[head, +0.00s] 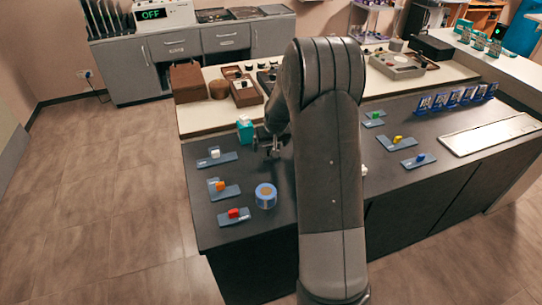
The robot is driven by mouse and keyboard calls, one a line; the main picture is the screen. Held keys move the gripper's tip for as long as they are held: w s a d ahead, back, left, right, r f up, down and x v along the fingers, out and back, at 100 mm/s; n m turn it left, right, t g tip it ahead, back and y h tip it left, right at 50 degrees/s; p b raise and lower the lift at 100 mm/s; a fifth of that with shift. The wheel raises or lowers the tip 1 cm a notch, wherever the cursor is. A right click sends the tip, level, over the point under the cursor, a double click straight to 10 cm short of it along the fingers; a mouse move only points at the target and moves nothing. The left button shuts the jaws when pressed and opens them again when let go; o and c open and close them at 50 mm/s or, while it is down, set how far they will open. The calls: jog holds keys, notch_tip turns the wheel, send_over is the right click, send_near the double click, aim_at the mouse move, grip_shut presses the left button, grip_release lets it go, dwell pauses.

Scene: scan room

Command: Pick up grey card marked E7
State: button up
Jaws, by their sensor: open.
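Several flat grey-blue cards or plates lie on the dark counter (255,225), each with a small coloured block on it. On the left are ones with a white block (215,153), an orange block (220,186) and a red block (233,213). On the right are ones with a green block (376,115), a yellow block (397,139) and a blue block (420,157). Their markings are too small to read, so I cannot tell which is E7. My gripper (267,146) is open above the counter's left part, right of the white-block card. My arm hides the counter's middle.
A blue-and-white round roll (266,196) stands near the left front. A teal box (245,129) is just behind my gripper. A row of upright blue holders (455,98) and a pale tray (490,134) are at right. Boxes (188,82) stand on the table behind.

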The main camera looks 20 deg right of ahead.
aim_at(271, 147)
jog(key=shift+d+x, duration=0.15)
jog(key=shift+x, duration=1.2)
jog(key=shift+d+x, duration=0.1)
jog(key=shift+x, duration=1.2)
jog(key=shift+s, duration=0.15)
jog(key=shift+c, duration=0.2)
jog(key=c, duration=1)
